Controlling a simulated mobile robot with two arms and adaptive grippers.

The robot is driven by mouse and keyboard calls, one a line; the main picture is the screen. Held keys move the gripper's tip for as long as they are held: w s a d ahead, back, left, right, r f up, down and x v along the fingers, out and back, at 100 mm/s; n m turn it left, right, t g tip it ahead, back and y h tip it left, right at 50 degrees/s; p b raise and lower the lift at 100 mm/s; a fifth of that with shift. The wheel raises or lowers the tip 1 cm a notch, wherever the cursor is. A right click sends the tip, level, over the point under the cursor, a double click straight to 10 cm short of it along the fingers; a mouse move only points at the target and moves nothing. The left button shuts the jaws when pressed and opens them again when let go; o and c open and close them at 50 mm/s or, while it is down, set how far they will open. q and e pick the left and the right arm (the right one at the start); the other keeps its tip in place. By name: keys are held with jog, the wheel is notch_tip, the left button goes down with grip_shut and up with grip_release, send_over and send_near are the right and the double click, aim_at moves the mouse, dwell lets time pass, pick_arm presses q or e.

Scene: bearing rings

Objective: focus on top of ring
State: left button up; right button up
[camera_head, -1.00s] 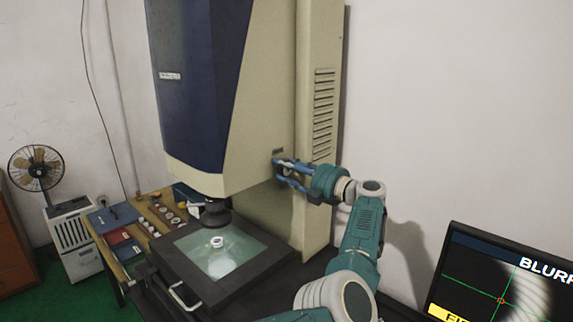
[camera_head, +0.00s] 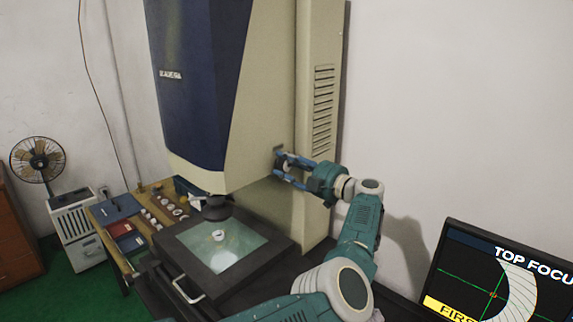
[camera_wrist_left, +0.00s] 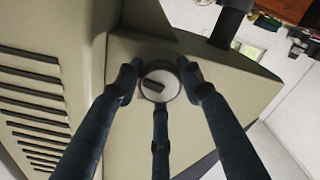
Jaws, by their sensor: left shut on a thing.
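The ring (camera_head: 218,235) is a small pale ring on the lit glass stage (camera_head: 240,258) of the measuring machine (camera_head: 250,100), below the dark lens (camera_head: 216,208). My left gripper (camera_head: 282,163) is at the machine's side, shut on a round knob. The left wrist view shows the pale knob (camera_wrist_left: 158,76), with a dark mark on its face, between the three blue fingers. The monitor (camera_head: 500,275) at the right reads "TOP FOCU", cut off by the picture edge, over a sharp-edged pale arc with green cross lines. My right gripper is not in view.
A wooden bench (camera_head: 150,215) left of the machine holds several small rings and blue and red boxes. A fan (camera_head: 37,160) stands on a white cabinet (camera_head: 75,228) farther left. The wall right of the machine is bare.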

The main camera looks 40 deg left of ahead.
pick_arm(q)
jog(key=shift+w, duration=0.1)
jog(key=o, duration=1.2)
jog(key=shift+c, duration=0.2)
jog(key=shift+w+f, duration=0.1)
jog(key=d, duration=1.2)
jog(key=shift+s, duration=0.2)
jog(key=shift+d, duration=0.1)
